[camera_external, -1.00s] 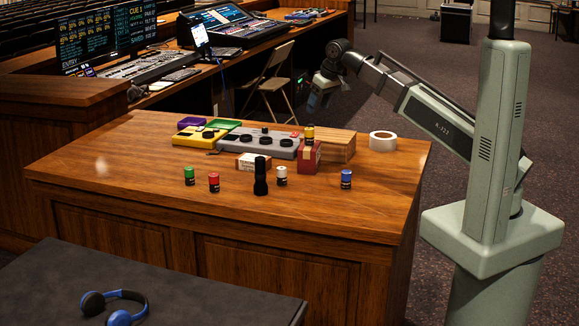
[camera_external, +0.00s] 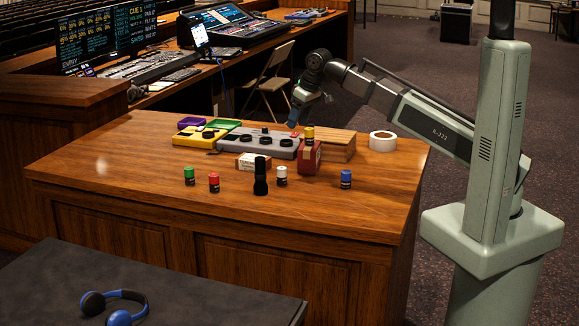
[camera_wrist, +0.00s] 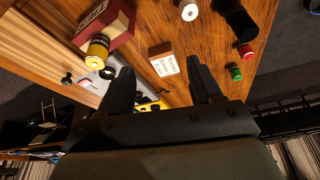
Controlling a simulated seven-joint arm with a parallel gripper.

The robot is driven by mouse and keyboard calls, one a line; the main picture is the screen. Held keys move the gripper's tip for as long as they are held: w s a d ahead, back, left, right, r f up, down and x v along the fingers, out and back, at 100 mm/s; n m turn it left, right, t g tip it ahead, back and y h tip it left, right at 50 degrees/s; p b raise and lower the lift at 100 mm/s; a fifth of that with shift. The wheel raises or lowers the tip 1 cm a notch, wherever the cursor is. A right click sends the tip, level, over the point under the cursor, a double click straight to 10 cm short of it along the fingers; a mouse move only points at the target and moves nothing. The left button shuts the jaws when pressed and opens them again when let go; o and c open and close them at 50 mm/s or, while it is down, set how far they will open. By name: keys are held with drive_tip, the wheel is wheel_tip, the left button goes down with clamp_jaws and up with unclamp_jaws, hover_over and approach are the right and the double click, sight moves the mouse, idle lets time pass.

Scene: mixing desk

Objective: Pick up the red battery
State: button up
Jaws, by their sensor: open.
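The red battery (camera_external: 214,183) stands upright on the wooden desk, between the green battery (camera_external: 189,176) and the black flashlight (camera_external: 261,177). In the wrist view the red battery (camera_wrist: 246,50) is at the upper right, beside the dark flashlight (camera_wrist: 236,17). My gripper (camera_external: 294,118) is above the desk's far side, behind the yellow battery, well apart from the red battery. In the wrist view my gripper (camera_wrist: 160,75) is open, with nothing between its fingers.
A white battery (camera_external: 282,176) and a blue battery (camera_external: 346,179) stand to the right. A yellow battery (camera_external: 309,132) stands on a red box (camera_external: 309,157). A small box (camera_external: 254,161), grey device (camera_external: 262,143) and tape roll (camera_external: 383,141) are behind. The front of the desk is clear.

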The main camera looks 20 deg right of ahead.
drive_tip(key=a+f+n+g, duration=0.2)
drive_tip(key=a+f+n, duration=0.15)
drive_tip(key=a, duration=1.65)
drive_tip(key=n+h, duration=0.1)
drive_tip(key=n, duration=0.1)
hover_over(213, 174)
drive_tip(key=f, duration=0.1)
drive_tip(key=n, duration=0.2)
drive_tip(key=n+g+h, duration=0.1)
drive_tip(key=shift+s+d+f+n, duration=0.15)
drive_tip(key=shift+s+d+n, duration=0.05)
drive_tip(key=shift+d+n, duration=0.2)
wheel_tip(213, 174, down, 8)
drive_tip(key=shift+r, duration=0.1)
drive_tip(key=shift+w+a+f, duration=0.1)
drive_tip(key=shift+f, duration=0.85)
drive_tip(key=shift+w+a+f, duration=0.1)
drive_tip(key=shift+a+f, duration=0.05)
drive_tip(key=shift+f, duration=0.85)
drive_tip(key=shift+w+a+f, duration=0.1)
drive_tip(key=shift+f, duration=0.85)
drive_tip(key=shift+c, duration=0.3)
clamp_jaws()
